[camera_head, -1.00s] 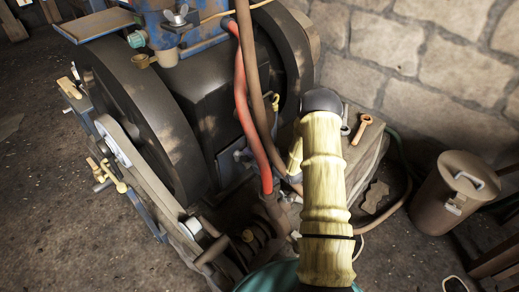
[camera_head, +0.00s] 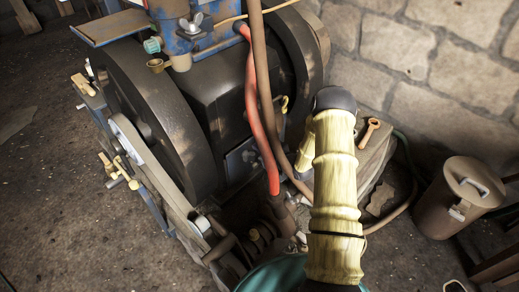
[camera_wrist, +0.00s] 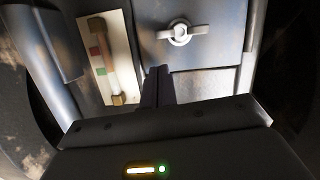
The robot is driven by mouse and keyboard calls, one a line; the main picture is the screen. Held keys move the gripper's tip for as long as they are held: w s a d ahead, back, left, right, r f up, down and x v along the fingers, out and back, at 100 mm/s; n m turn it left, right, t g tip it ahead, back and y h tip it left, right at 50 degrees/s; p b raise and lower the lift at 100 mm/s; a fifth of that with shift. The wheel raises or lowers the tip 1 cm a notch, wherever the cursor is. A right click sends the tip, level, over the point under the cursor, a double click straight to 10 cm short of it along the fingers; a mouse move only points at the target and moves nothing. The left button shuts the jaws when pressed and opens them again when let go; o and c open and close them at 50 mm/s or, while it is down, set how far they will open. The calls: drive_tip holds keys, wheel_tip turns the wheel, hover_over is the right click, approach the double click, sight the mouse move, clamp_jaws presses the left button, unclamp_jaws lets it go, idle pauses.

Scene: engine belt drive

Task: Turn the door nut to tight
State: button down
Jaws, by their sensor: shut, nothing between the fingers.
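The door nut (camera_wrist: 180,35) is a pale metal wing nut on a round boss. It sits on a blue-grey door (camera_wrist: 212,52) in the wrist view, with its wings lying roughly level. My gripper (camera_wrist: 158,72) is shut and empty; its dark fingertips show below and a little left of the nut, apart from it in the picture. The gap in depth is hard to judge. In the head view the door (camera_head: 238,163) shows low on the engine's dark body, and my gripper is hidden by my yellow arm.
A sight gauge (camera_wrist: 104,60) on a white plate stands left of the door. In the head view a red hose (camera_head: 254,110) and a brown hose (camera_head: 265,100) hang close to the door. A big flywheel (camera_head: 155,125) stands left. A lidded bin (camera_head: 455,200) stands right.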

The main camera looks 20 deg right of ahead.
drive_tip(key=r+p+v, duration=0.1)
drive_tip(key=p+v, duration=0.2)
drive_tip(key=v, duration=0.7)
drive_tip(key=shift+w+r, duration=0.1)
drive_tip(key=shift+w, duration=0.05)
idle(0.3)
